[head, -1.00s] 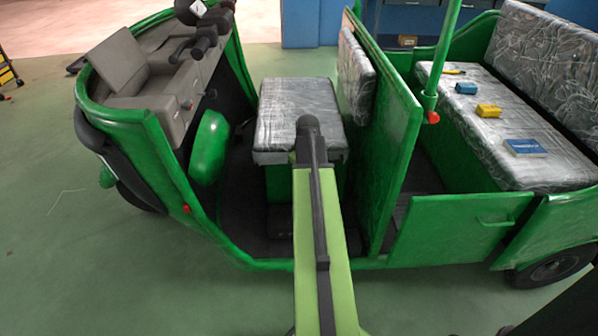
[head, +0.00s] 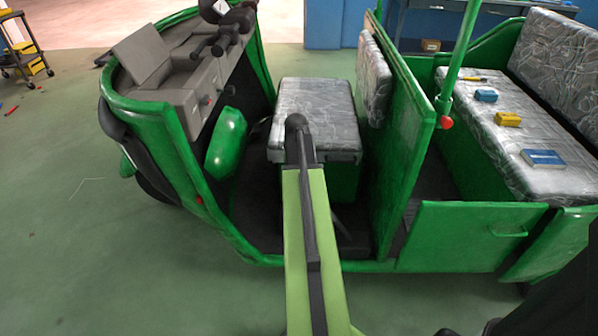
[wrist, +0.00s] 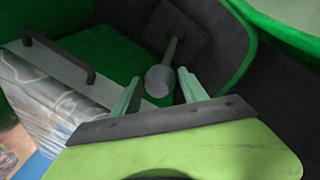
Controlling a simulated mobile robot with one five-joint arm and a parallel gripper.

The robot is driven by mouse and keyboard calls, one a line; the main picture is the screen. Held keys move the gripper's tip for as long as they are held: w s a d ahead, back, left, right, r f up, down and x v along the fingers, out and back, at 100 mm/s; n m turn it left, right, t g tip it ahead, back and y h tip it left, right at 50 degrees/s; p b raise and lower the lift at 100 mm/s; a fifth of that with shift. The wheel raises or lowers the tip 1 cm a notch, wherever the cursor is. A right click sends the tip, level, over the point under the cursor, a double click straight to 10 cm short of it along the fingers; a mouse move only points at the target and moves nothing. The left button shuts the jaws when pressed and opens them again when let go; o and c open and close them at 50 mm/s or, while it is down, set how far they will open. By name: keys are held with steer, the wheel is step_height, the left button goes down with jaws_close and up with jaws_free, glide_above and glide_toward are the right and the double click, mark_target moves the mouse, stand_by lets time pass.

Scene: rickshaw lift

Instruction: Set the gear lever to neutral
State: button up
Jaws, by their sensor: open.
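A grey lever with a round knob (wrist: 161,79) rises from a dark square base on the vehicle floor in the wrist view; it looks like the gear lever. My gripper (wrist: 159,76) is open. Its two pale green fingers show on either side of the knob, with visible gaps to it. I cannot tell how deep the knob sits between the fingertips. In the head view my arm reaches over the front of the green rickshaw (head: 458,236). The fingers do not show there, and I cannot make out the lever clearly.
The front seat (head: 315,108) is next to my arm, and its metal handle (wrist: 62,52) shows in the wrist view. A green partition (head: 395,140) stands to the right. The dashboard (head: 172,75) is at the left. Small boxes lie on the rear seat (head: 515,130).

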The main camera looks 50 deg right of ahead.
steer(key=p+v, duration=1.6)
steer(key=v, duration=0.1)
steer(key=shift+r, duration=0.2)
